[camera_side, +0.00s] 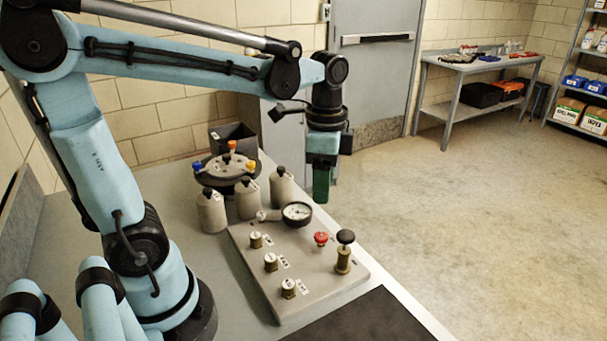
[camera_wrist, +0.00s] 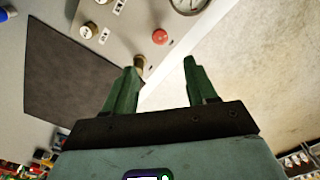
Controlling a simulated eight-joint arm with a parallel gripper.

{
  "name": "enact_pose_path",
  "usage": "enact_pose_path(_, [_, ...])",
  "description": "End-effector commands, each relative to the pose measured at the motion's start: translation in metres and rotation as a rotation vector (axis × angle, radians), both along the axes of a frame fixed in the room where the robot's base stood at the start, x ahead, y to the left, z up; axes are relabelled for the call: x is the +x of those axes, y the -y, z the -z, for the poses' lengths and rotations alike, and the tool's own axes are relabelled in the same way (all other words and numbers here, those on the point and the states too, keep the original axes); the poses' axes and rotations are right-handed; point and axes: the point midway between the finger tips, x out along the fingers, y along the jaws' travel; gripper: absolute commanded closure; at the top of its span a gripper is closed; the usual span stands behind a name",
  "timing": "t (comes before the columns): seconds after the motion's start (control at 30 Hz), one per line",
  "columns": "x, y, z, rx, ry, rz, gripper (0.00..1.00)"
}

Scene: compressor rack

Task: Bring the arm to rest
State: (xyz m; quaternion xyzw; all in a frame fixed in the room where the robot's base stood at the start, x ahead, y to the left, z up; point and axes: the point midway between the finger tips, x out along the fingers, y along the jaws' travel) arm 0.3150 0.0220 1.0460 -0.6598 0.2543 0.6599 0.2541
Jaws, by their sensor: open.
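My gripper (camera_side: 321,186) points down above the table's right edge in the side view, behind the panel and apart from it. In the wrist view its two green fingers (camera_wrist: 160,82) are spread, with nothing between them. The grey panel (camera_side: 300,265) carries a round gauge (camera_side: 297,212), a red knob (camera_side: 321,238), a black-topped valve (camera_side: 344,250) and several brass fittings (camera_side: 270,262). The red knob also shows in the wrist view (camera_wrist: 160,37). My arm is raised and reaches out over the table.
Several grey bottles (camera_side: 211,212) stand behind the panel, near a round rack (camera_side: 226,170) with coloured knobs. A black bin (camera_side: 233,140) stands farther back. A dark mat (camera_side: 365,320) lies at the front. The floor to the right is clear, with a workbench (camera_side: 478,62) beyond.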

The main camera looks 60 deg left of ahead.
Motion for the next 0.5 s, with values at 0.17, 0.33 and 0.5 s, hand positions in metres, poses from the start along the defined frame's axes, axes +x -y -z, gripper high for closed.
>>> enact_pose_path(0.17, [0.000,0.000,0.000,0.000,0.001,-0.002,0.43])
enact_pose_path(0.33, [-0.005,0.003,0.001,0.001,0.067,-0.077,0.43])
enact_pose_path(0.5, [-0.015,0.010,0.005,-0.025,0.247,-0.286,0.43])
